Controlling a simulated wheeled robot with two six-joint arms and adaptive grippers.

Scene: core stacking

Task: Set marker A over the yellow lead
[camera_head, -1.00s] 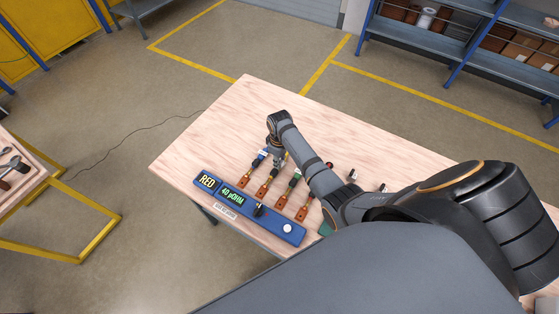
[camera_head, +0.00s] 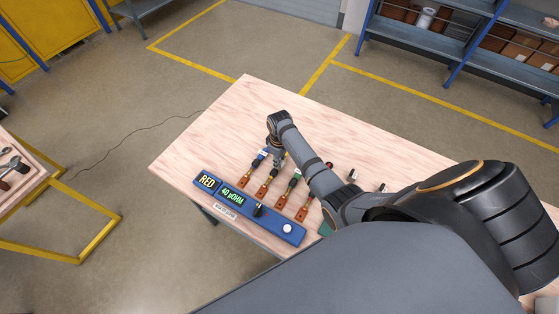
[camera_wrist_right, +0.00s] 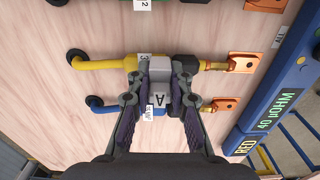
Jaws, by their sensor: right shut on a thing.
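My right gripper (camera_wrist_right: 160,82) is shut on marker A (camera_wrist_right: 158,99), a grey block with an "A" label. In the right wrist view the yellow lead (camera_wrist_right: 103,64) runs from a hole at the left to a copper lug at the right. The block's far end overlaps the lead's line, hiding part of it beside the black sleeve and tag "3". I cannot tell whether block and lead touch. In the head view my right gripper (camera_head: 277,156) is low over the leads, and marker A is not clear. My left gripper is not in view.
A blue lead (camera_wrist_right: 104,109) lies close beside the yellow one. A blue meter (camera_head: 272,221) reading "RED" and "40 µOHM" lines the near edge. Small blocks (camera_head: 352,175) stand farther right. The far table is clear.

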